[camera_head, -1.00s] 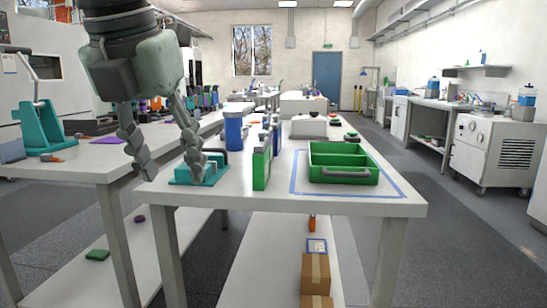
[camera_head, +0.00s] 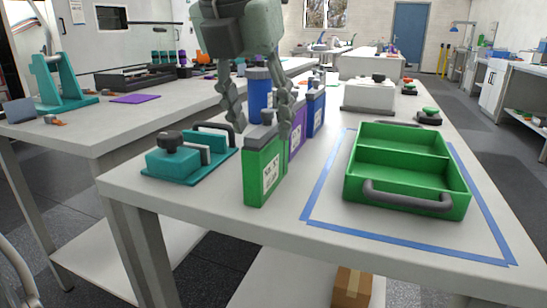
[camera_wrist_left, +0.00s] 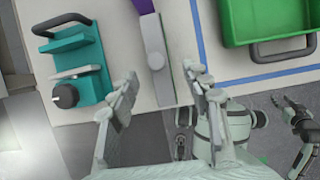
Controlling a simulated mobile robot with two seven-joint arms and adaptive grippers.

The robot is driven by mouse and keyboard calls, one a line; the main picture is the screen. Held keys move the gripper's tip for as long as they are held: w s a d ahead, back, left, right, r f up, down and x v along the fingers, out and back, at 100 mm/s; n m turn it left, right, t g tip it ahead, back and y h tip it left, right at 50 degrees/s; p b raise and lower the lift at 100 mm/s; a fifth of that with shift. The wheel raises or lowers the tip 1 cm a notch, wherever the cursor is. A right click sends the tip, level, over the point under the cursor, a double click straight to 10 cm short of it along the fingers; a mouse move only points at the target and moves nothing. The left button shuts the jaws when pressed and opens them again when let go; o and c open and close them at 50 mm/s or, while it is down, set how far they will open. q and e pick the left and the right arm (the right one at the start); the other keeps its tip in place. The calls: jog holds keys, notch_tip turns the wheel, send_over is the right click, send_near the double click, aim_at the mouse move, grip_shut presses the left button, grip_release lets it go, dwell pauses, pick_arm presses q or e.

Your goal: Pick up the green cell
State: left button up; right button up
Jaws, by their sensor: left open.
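The green cell (camera_head: 264,176) stands upright on the near table, its grey top level with my left fingers in the head view. My left gripper (camera_head: 262,116) is open and points down over the row of cells; its fingers overlap the cell's top area in the picture, and contact cannot be told. My right gripper (camera_wrist_left: 290,106) appears small at the right of the wrist view.
A purple cell (camera_head: 297,140) and a blue cell (camera_head: 315,113) stand close behind the green one. A teal fixture (camera_head: 182,163) sits at left. A green tray (camera_head: 400,151) with a handle lies at right within blue tape (camera_head: 326,186). The table's front edge is near.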

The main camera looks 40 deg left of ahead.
aim_at(268, 159)
pick_arm(q)
jog(key=x, duration=0.5)
jog(key=shift+w+f, duration=0.15)
jog(key=shift+w, duration=0.1)
jog(key=shift+c, duration=0.3)
grip_shut()
